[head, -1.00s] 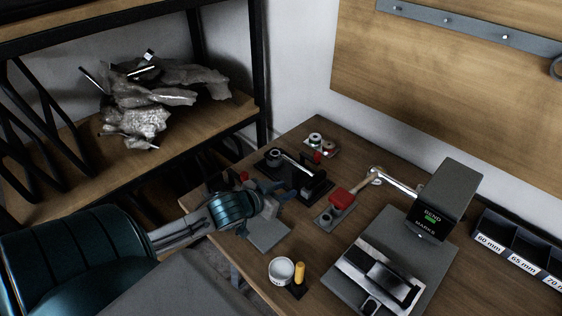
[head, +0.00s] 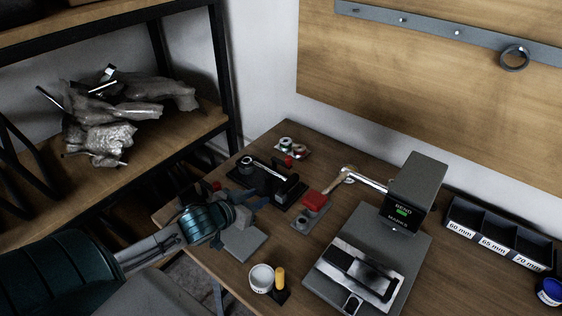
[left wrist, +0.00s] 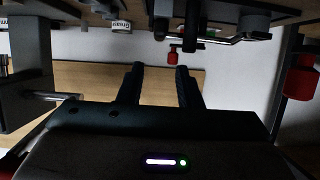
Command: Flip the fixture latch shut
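A black fixture (head: 284,193) stands on the wooden bench in the head view, with a metal bar across its top and a red knob (head: 289,161) at its back. I cannot clearly tell which part is the latch or how far it is turned. My left gripper (head: 250,199) is just in front of the fixture's left side, near bench height. In the left wrist view its two dark fingers (left wrist: 160,85) are apart with nothing between them. A red knob (left wrist: 183,48) hangs beyond the fingers, and a larger red part (left wrist: 299,80) is at the right. My right gripper is out of view.
A red-topped tool (head: 315,201) lies right of the fixture. A grey press (head: 415,190) stands farther right. A grey block (head: 243,244) and a white cup (head: 261,278) with a yellow peg (head: 280,277) are in front. Labelled bins (head: 500,236) line the back right.

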